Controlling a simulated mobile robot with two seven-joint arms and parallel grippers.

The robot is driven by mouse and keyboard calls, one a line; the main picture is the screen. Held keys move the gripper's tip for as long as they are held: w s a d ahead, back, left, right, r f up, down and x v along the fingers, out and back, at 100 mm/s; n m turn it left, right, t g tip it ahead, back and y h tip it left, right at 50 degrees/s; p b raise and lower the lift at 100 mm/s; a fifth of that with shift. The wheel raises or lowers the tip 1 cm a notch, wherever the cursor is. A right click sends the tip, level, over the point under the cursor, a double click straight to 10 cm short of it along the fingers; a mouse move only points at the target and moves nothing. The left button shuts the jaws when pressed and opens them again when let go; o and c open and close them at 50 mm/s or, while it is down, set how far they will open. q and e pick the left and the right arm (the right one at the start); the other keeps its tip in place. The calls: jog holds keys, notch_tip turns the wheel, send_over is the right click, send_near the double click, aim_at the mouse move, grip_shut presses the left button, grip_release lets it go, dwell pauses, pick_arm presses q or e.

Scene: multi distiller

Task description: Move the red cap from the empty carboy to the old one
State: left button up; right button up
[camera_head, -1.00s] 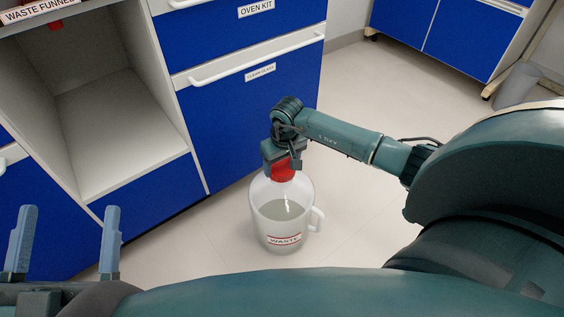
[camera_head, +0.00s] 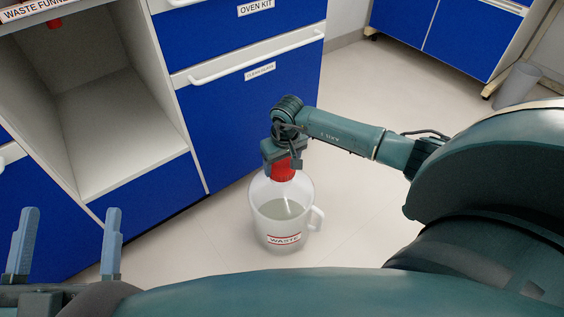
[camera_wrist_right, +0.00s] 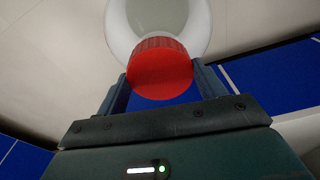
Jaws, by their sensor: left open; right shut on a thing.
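A translucent white carboy (camera_head: 285,215) with a side handle, a WASTE label and grey-green liquid inside stands upright on the floor. The red cap (camera_head: 284,169) is at the top of its neck; it also shows in the right wrist view (camera_wrist_right: 159,70), in front of the carboy's mouth (camera_wrist_right: 160,25). My right gripper (camera_head: 282,162) is above the carboy and shut on the red cap, with a finger on either side of it. I cannot tell whether the cap is seated on the neck. My left gripper (camera_head: 66,245) is open and empty at the lower left. No second carboy is in view.
Blue drawers (camera_head: 255,110) with white handles stand just behind the carboy. An open white cabinet compartment (camera_head: 120,135) is at the left and looks empty. Pale floor (camera_head: 385,85) is clear to the right, with a grey bin (camera_head: 517,84) farther back.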

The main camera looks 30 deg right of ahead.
dwell(0.5)
jog(key=shift+f+b, duration=0.65)
jog(key=shift+f, duration=0.05)
jog(key=shift+f+b, duration=0.35)
jog(key=shift+f, duration=0.05)
jog(key=shift+f, duration=0.1)
jog(key=shift+f+b, duration=0.25)
jog(key=shift+b, duration=0.1)
jog(key=o, duration=1)
